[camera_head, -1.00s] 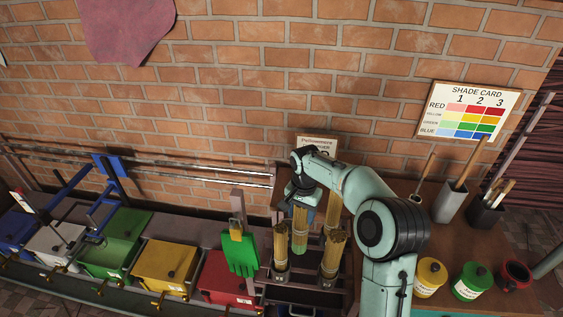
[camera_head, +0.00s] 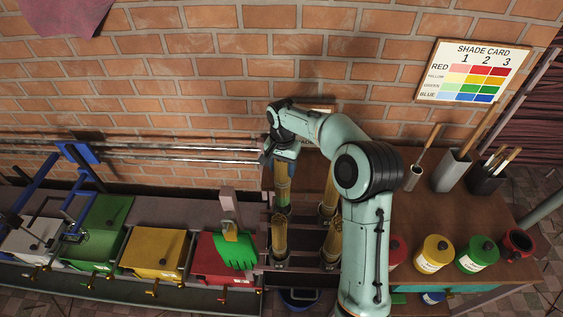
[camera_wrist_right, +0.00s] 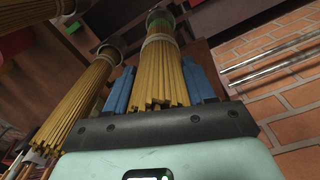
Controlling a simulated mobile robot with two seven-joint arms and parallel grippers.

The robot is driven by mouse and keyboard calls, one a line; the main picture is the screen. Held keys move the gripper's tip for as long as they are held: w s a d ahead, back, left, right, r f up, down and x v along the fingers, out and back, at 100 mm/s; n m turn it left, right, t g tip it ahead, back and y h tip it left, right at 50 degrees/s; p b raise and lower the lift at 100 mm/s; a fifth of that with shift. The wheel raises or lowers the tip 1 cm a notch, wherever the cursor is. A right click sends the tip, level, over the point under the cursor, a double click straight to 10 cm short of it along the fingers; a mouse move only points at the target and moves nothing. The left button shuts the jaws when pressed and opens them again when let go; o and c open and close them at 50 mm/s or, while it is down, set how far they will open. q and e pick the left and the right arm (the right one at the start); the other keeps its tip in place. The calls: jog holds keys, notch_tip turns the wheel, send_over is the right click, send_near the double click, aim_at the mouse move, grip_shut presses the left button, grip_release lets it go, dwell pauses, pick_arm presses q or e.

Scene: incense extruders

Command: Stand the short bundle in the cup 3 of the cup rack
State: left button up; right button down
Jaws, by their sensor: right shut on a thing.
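My right gripper (camera_head: 282,158) is shut on the upper part of a tan stick bundle (camera_head: 282,186) with a green band low down. In the wrist view its blue fingers clasp both sides of this bundle (camera_wrist_right: 160,75). The bundle stands nearly upright in the back left place of the cup rack (camera_head: 305,258). Its far end lines up with a grey cup rim (camera_wrist_right: 158,17); I cannot tell how deep it sits. Other tan bundles stand in the front left (camera_head: 279,236), front right (camera_head: 332,242) and back right cups. Cup numbers are not readable. My left gripper is out of view.
Coloured bins, including a red one (camera_head: 212,270), line the left. My right arm covers the rack's right side. Paint jars (camera_head: 432,254) and brush holders (camera_head: 451,170) are at the right.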

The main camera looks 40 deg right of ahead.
aim_at(282, 187)
notch_tip(282, 187, down, 4)
jog(key=shift+f+b, duration=0.1)
jog(key=shift+b, duration=0.65)
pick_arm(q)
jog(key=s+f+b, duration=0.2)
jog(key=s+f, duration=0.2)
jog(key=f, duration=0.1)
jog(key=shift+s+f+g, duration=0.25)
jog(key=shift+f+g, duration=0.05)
pick_arm(e)
jog(key=shift+w+f, duration=0.1)
jog(key=shift+f, duration=3.45)
jog(key=shift+c, duration=1.5)
grip_release()
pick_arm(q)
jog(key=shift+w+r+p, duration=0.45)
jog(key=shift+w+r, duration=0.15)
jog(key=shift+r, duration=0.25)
pick_arm(e)
notch_tip(282, 187, up, 13)
jog(key=shift+r, duration=0.2)
jog(key=shift+f, duration=0.1)
